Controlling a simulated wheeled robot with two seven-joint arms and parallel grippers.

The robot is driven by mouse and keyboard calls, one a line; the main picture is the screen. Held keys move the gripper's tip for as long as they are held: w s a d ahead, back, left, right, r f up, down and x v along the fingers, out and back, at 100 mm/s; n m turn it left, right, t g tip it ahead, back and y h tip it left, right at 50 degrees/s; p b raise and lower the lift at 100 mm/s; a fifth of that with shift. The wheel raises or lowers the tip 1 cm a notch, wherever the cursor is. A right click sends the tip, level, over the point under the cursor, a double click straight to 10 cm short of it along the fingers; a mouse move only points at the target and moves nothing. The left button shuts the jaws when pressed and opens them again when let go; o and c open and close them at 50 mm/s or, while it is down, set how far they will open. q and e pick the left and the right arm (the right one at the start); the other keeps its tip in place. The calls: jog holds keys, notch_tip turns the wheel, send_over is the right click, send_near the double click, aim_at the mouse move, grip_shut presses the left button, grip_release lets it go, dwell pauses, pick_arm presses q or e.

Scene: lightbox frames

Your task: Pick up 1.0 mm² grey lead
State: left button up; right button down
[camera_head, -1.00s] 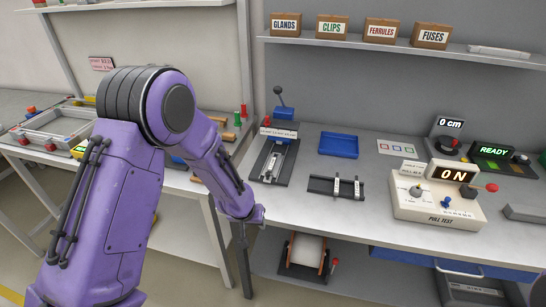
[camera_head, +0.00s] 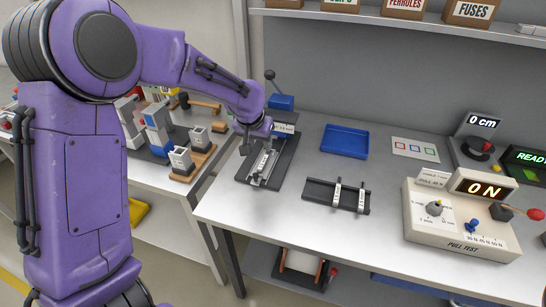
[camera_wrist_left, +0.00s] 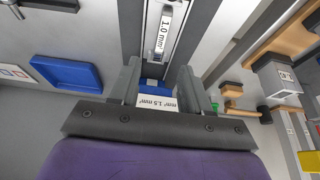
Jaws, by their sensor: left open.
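A grey lead with a white "1.0 mm²" label (camera_wrist_left: 163,28) lies in the channel of a dark bench tool (camera_wrist_left: 146,8). In the head view the lead (camera_head: 263,162) shows small and pale on the tool (camera_head: 281,165). My left gripper (camera_head: 256,132) is above the tool's back part, near its blue block (camera_head: 281,102). In the left wrist view my left gripper (camera_wrist_left: 160,86) is open, with its fingers either side of a white "1.5 mm²" label plate. The lead lies beyond the fingertips, with nothing held. My right gripper is out of view.
A black rack (camera_head: 322,194) with two white-labelled pieces stands right of the tool. A blue tray (camera_head: 345,141) is behind it. A shelf with boxes hangs above. Bare bench lies in front of the rack.

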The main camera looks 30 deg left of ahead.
aim_at(263, 162)
pick_arm(q)
jog(key=shift+w+a+f, duration=0.1)
jog(key=shift+a+f, duration=0.05)
jog(key=shift+f, duration=0.5)
jog(key=shift+a+f, duration=0.1)
jog(key=shift+f, duration=0.5)
jog(key=shift+f+p, duration=0.3)
jog(key=shift+f, duration=0.1)
jog(key=shift+w+f, duration=0.1)
jog(key=shift+f, duration=0.25)
jog(key=x, duration=0.2)
jog(key=p+x, duration=0.1)
jog(key=x, duration=0.2)
jog(key=shift+w+d, duration=0.1)
jog(key=shift+d, duration=0.05)
jog(key=shift+f, duration=0.2)
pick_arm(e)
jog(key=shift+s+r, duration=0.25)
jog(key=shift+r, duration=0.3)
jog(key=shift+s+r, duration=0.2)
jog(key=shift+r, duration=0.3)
pick_arm(q)
grip_shut()
